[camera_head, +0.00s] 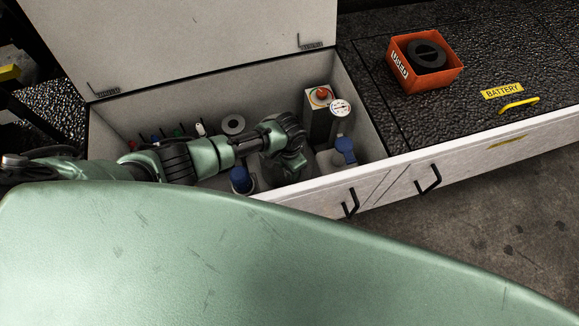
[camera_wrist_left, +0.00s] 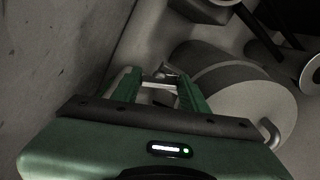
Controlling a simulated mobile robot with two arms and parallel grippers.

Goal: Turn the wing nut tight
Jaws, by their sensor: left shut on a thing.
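My left gripper (camera_wrist_left: 158,88) reaches down into the open bin; its two green fingers are closed around a small metal piece, the wing nut (camera_wrist_left: 160,79), in the left wrist view. The fingers cover much of the nut, so its wings and how far it is turned cannot be made out. Beside the fingers is a large pale round body (camera_wrist_left: 245,105) with a dark band. In the head view the left gripper (camera_head: 290,168) points down inside the bin, and its own wrist hides the nut. My right gripper is in neither view.
The open bin (camera_head: 368,120) has its pale lid (camera_head: 200,40) raised behind. An orange box (camera_head: 425,82) sits on the dark deck at right.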

